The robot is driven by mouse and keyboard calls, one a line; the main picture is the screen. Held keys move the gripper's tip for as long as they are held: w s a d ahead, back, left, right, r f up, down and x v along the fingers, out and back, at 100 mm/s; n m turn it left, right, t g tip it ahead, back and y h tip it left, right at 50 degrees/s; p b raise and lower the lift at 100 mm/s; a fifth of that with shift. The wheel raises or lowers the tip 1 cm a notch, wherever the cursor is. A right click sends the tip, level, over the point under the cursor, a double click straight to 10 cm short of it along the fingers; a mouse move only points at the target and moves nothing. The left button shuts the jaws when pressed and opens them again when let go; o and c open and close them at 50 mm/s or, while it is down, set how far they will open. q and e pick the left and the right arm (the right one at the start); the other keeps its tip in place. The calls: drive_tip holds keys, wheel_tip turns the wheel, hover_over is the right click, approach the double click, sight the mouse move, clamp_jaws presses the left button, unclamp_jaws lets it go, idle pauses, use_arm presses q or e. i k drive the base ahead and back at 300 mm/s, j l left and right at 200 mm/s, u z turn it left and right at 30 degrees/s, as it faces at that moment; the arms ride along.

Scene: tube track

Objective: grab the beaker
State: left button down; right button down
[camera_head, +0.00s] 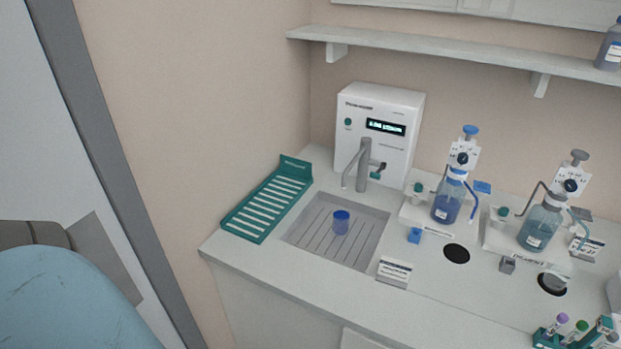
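A small blue beaker (341,222) stands upright on the slatted grey sink grate (306,238) in the counter, below and a little left of the tap. Its lower part looks paler than its blue upper part. Neither of my grippers is in view, so nothing shows near the beaker.
A white water unit (400,104) with a tap (363,165) stands behind the sink. A green rack (262,207) lies left of it. Bottle dispensers (450,198) (541,222) and a tube rack (547,340) stand right. A small sign (394,271) is at the sink's front right.

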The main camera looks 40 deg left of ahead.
sight(340, 224)
drive_tip(key=u, duration=0.8)
